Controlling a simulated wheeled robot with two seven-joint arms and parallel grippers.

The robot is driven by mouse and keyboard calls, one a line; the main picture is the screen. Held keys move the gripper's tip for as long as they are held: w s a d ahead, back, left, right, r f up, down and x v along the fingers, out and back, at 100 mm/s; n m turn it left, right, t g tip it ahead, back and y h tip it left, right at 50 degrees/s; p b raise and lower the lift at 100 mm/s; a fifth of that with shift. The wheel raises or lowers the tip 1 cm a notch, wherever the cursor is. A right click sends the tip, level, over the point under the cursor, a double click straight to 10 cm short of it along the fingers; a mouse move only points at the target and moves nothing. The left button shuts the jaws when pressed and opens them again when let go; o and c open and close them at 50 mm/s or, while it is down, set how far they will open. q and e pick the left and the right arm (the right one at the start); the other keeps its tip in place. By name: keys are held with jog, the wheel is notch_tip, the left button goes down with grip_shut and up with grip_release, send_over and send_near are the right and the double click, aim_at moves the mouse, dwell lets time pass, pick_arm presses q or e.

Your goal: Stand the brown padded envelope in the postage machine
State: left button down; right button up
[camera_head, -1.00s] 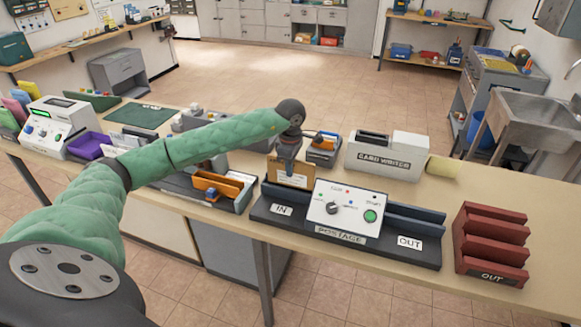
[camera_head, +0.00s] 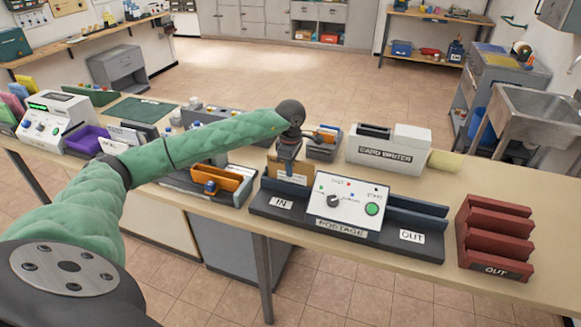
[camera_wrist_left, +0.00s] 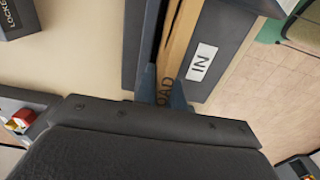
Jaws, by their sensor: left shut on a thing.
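The brown padded envelope (camera_head: 276,167) is upright at the IN end of the postage machine (camera_head: 342,207), between its dark walls; its lower part is hidden there. My left gripper (camera_head: 289,176) points down from above and is shut on the envelope. In the left wrist view the envelope (camera_wrist_left: 182,38) shows edge-on, running along the channel beside the IN label, with the fingers (camera_wrist_left: 162,88) on either side of it. Whether it touches the channel floor cannot be seen. My right gripper is in neither view.
The counter between the machine and the red rack is clear.

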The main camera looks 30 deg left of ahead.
pick_arm(q)
jog(key=shift+f, duration=0.45)
jog(key=c, duration=1.4)
grip_release()
jog(key=shift+s, duration=0.15)
jog(key=shift+f, duration=0.1)
jog(key=shift+w+r, duration=0.25)
jog(key=shift+r, duration=0.7)
jog(key=shift+s+r+p, duration=0.1)
jog(key=shift+r+p, duration=0.35)
jog(key=shift+r, duration=2.2)
